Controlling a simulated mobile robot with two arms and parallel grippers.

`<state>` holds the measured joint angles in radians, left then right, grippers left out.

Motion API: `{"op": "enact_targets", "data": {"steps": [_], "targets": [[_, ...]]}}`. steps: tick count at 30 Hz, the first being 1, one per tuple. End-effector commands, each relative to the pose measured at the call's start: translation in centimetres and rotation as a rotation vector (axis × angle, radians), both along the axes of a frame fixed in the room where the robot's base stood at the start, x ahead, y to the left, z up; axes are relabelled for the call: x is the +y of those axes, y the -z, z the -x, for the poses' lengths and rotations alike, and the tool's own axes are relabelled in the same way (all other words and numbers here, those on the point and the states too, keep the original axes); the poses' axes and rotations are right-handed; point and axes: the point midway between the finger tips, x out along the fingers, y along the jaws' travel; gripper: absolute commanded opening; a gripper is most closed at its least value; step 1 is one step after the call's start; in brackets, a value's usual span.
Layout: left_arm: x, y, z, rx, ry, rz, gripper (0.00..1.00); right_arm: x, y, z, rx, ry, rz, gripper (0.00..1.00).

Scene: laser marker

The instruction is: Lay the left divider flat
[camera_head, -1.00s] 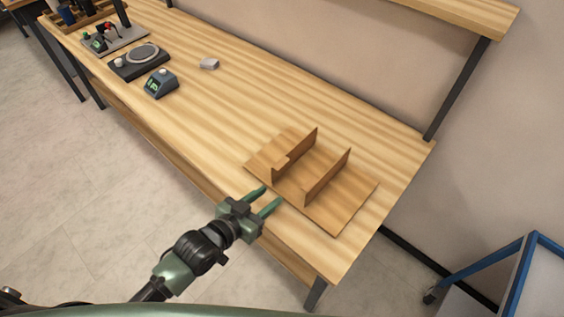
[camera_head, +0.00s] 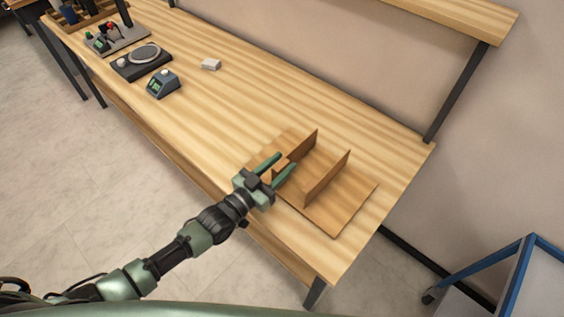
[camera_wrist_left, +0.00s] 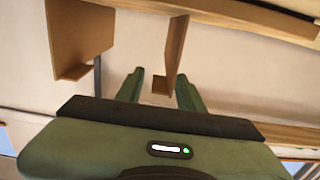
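A flat wooden board (camera_head: 345,208) lies near the bench's right end with two thin wooden dividers standing upright on it. The left divider (camera_head: 307,145) has a small tab at its near end. The right divider (camera_head: 328,177) stands parallel to it. My left gripper (camera_head: 288,161) is open, its green fingers on either side of the left divider's near end. In the left wrist view one divider panel (camera_wrist_left: 174,50) shows between the open fingers (camera_wrist_left: 160,84), with gaps to both; the other panel (camera_wrist_left: 78,38) is off to the left. My right gripper is not in view.
The wooden bench (camera_head: 215,110) is clear left of the board. A small white block (camera_head: 211,64), a blue-grey device (camera_head: 163,84) and a dark scale (camera_head: 141,61) stand farther left. A shelf (camera_head: 460,14) overhangs the back; a blue cart (camera_head: 500,275) stands at lower right.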

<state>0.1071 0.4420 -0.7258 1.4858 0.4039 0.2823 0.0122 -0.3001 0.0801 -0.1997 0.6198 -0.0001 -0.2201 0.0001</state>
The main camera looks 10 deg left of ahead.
Motion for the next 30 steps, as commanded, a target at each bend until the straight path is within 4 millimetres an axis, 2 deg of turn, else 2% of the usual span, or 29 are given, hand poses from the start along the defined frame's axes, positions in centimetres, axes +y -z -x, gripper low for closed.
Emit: {"op": "enact_targets", "data": {"steps": [9, 10, 14, 30], "targets": [[-0.34, 0.03, -0.36, 0.001, 0.001, -0.001, 0.38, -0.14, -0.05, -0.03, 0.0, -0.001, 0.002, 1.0], [-0.34, 0.03, -0.36, 0.001, 0.001, -0.001, 0.35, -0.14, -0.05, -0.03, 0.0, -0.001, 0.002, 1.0], [-0.32, 0.03, -0.35, 0.001, 0.001, -0.001, 0.0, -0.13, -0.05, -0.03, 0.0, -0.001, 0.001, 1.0], [-0.3, 0.04, -0.33, 0.001, 0.0, -0.001, 0.0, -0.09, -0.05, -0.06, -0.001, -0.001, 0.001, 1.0]]}}
